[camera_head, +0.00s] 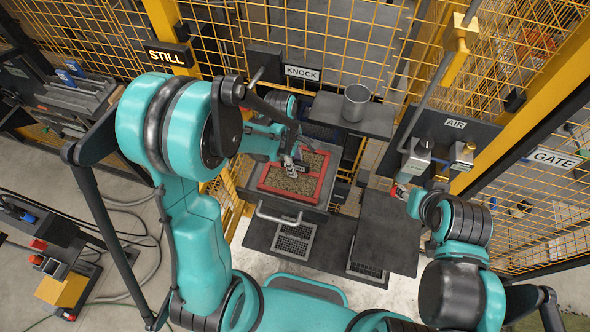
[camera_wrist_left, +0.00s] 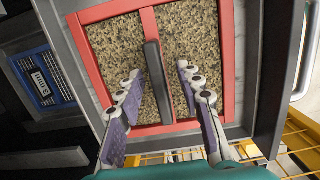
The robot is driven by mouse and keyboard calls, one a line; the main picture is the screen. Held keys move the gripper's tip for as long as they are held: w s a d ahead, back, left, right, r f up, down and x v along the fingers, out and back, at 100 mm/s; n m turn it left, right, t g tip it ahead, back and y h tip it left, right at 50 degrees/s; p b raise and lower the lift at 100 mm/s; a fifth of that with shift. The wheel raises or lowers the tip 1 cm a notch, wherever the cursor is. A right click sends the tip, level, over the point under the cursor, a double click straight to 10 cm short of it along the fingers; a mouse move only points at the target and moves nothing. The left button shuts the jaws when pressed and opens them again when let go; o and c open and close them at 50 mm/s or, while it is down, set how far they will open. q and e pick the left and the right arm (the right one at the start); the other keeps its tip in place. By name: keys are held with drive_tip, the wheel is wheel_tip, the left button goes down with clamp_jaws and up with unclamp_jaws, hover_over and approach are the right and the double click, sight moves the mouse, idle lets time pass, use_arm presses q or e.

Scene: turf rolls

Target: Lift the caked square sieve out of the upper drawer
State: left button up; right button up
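The caked square sieve (camera_head: 262,184) has a red frame and a centre bar, with tan-brown granules filling both halves. It lies in the open upper drawer (camera_head: 245,197). In the left wrist view the sieve (camera_wrist_left: 228,60) fills the middle, with a dark upright handle (camera_wrist_left: 153,60) on its centre bar. My left gripper (camera_head: 290,163) is over the sieve. In the left wrist view its fingers (camera_wrist_left: 158,82) are open, one on each side of the handle, with gaps visible. My right gripper (camera_head: 399,188) is by the AIR post, small and partly hidden by its arm.
A dark shelf with mesh panels (camera_head: 293,243) lies in front of the drawer. A metal cup (camera_head: 356,102) stands on a grey ledge beside the KNOCK sign (camera_head: 302,73). Yellow fencing closes the back and right. A blue-framed labelled item (camera_wrist_left: 42,82) lies left of the drawer.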

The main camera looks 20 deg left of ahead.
use_arm(q)
clamp_jaws()
drive_tip(key=shift+r, duration=0.1)
